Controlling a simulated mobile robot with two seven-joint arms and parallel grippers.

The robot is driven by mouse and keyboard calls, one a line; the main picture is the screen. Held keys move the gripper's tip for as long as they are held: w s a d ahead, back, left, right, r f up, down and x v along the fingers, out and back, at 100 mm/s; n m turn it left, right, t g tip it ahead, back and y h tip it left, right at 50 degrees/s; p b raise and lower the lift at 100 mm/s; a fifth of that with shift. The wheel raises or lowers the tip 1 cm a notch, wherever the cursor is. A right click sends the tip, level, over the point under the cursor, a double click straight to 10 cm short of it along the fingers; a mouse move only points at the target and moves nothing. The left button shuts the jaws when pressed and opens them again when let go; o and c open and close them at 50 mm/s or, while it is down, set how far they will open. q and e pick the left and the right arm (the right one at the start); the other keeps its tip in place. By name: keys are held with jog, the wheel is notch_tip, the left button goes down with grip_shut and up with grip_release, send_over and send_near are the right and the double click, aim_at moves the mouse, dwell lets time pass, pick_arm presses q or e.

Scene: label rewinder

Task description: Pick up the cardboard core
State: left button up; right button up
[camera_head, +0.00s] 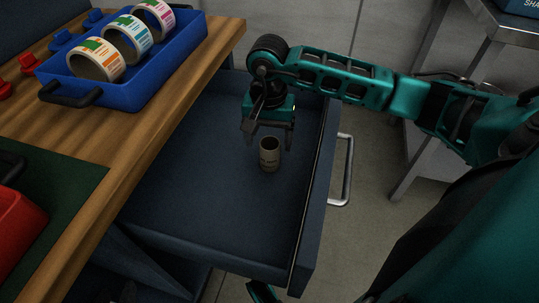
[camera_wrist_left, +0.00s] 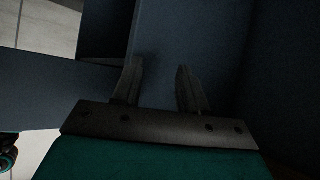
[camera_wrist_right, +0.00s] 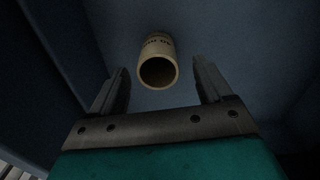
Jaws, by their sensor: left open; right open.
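The cardboard core (camera_head: 269,155) is a short tan tube with dark print, standing upright on the floor of the open blue drawer (camera_head: 190,193). My right gripper (camera_head: 268,139) is open just above and behind the core, pointing down into the drawer. In the right wrist view the core (camera_wrist_right: 158,62) shows its open end ahead of and between the two spread fingers (camera_wrist_right: 160,88), with nothing held. In the left wrist view my left gripper (camera_wrist_left: 156,78) is open and empty, near dark blue panels. In the head view the left gripper is mostly hidden beneath the drawer's front corner.
The drawer's front wall with a metal handle (camera_head: 346,170) stands right of the core. The wooden worktop (camera_head: 150,130) overhangs at left, holding a blue tray (camera_head: 130,94) with several label rolls and a red bin (camera_head: 18,230). The rest of the drawer floor is clear.

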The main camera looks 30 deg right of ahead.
notch_tip(320, 180, down, 5)
jog(key=shift+d+f+b, duration=0.1)
jog(key=shift+f+b, duration=0.05)
jog(key=shift+b, duration=0.5)
jog(key=c, duration=1)
